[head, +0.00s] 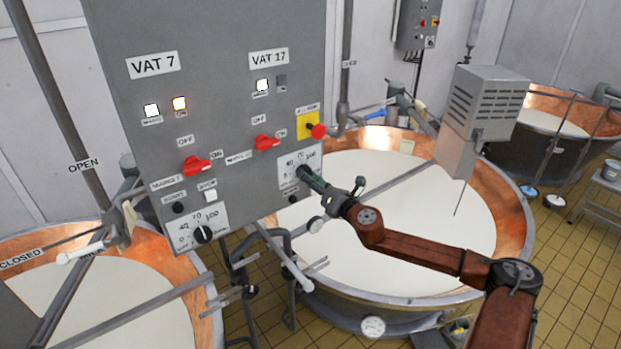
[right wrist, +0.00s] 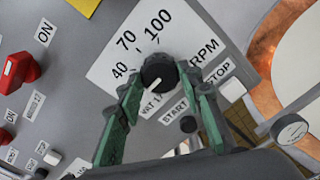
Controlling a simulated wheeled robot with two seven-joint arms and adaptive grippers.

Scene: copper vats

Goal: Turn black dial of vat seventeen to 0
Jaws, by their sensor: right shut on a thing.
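The black dial of vat 17 (head: 302,171) sits on a white scale plate at the lower right of the grey control panel. My right gripper (head: 308,175) reaches it from the right, its green fingers closed around the knob. In the right wrist view the black dial (right wrist: 158,71) stands between the two fingertips (right wrist: 160,77), which touch its sides. Its white mark points to the lower left of that picture, away from the printed 70 and 100. The 0 end of the scale is hidden there behind a finger. My left gripper is in neither view.
Red switches (head: 266,142) and a red emergency knob on a yellow plate (head: 308,124) sit above the dial. The vat 7 dial (head: 204,234) is lower left. A copper vat (head: 415,205) of white liquid stands under my right arm; pipes hang below the panel.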

